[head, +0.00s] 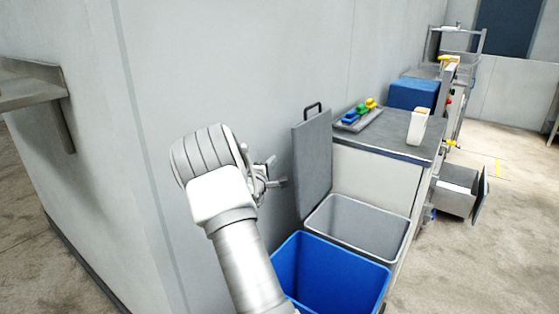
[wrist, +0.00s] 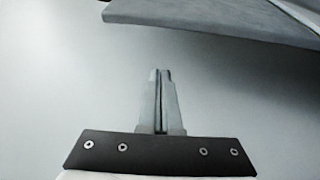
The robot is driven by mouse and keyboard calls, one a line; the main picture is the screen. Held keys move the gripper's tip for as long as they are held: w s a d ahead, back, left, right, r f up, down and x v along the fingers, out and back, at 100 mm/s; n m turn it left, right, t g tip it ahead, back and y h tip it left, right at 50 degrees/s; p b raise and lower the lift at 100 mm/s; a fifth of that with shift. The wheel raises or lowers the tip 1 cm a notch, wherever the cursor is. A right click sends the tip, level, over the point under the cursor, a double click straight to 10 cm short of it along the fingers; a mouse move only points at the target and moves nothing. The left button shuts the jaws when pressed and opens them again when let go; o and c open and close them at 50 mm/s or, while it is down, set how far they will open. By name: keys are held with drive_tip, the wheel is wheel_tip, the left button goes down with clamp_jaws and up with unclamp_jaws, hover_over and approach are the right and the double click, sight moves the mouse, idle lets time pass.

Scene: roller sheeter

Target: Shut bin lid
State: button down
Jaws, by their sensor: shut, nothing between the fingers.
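The grey bin (head: 362,225) stands open in the head view, in front of the counter's near end. Its grey lid (head: 312,165) is raised nearly upright along the bin's left side, with a dark handle (head: 313,107) on its top edge. My gripper (head: 283,183) is just left of the lid, between the lid and the wall, and its fingers point toward the lid. In the wrist view my gripper (wrist: 160,75) shows its two fingers together with nothing held. A grey slab (wrist: 220,20), probably the lid, spans the top right there. I cannot tell whether the fingertips touch it.
An open blue bin (head: 330,275) stands in front of the grey bin, near my arm. The counter (head: 390,135) behind holds a tray (head: 357,120) of coloured pieces and a white container (head: 417,127). The wall (head: 150,90) is close on the left. Floor is open at right.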

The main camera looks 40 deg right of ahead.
drive_tip(key=b+x, duration=0.1)
drive_tip(key=x, duration=0.8)
drive_tip(key=shift+w+d, duration=0.1)
drive_tip(key=shift+s+d+r+b, duration=0.1)
drive_tip(key=shift+s+d+b, duration=0.1)
drive_tip(key=shift+s, duration=0.45)
drive_tip(key=shift+s+d+r+b, duration=0.1)
drive_tip(key=shift+s+b, duration=0.15)
drive_tip(key=shift+s, duration=0.4)
drive_tip(key=shift+s+d+r+b, duration=0.1)
drive_tip(key=shift+s+d+b, duration=0.1)
drive_tip(key=shift+s, duration=0.45)
